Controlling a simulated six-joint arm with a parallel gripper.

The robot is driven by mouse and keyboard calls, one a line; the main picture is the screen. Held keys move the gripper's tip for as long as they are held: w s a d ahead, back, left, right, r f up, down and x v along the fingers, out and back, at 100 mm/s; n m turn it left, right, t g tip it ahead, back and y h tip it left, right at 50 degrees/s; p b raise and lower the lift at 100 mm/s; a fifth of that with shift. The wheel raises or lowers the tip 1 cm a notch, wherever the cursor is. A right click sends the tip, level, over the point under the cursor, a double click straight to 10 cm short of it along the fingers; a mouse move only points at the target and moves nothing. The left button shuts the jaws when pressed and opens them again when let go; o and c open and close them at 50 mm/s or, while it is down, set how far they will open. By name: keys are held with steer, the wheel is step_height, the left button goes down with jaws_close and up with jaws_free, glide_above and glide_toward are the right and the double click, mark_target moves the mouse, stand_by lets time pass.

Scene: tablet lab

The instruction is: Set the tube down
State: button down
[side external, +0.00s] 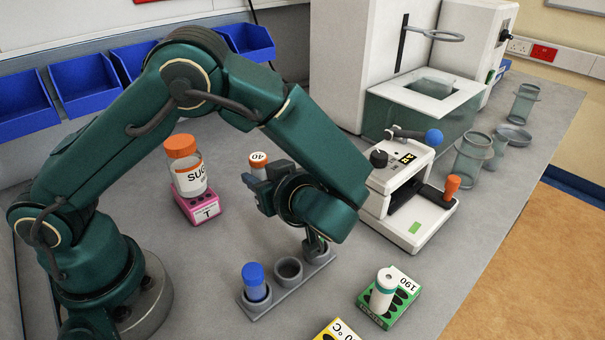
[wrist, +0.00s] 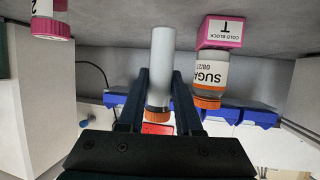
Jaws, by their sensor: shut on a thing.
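My gripper (side external: 264,190) is shut on a tube with an orange cap (side external: 259,158), marked 40. The tube is held upright, cap up, above the bench, behind the grey rack. In the wrist view, which is upside down, the pale tube body (wrist: 162,48) stands between the two dark fingers of my gripper (wrist: 160,76). Its lower end points toward the bench, and I cannot tell how high it is. The grey rack (side external: 270,304) holds a blue-capped tube (side external: 254,280) in its front hole. The hole beside it (side external: 289,269) is empty. The rack's far end is partly hidden by my arm.
A sugar bottle (side external: 185,168) stands on a pink cold block (side external: 203,210). A green block (side external: 372,313) with a white tube (side external: 384,287) and a yellow block (side external: 334,331) sit in front. A white machine (side external: 420,205) stands right. A pink-capped vial (wrist: 48,24) shows in the wrist view.

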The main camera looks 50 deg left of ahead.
steer(key=shift+f, duration=1.55)
steer(key=shift+f, duration=0.4)
steer(key=shift+f, duration=0.2)
steer(key=c, duration=0.6)
jaws_free()
steer(key=shift+r, duration=0.1)
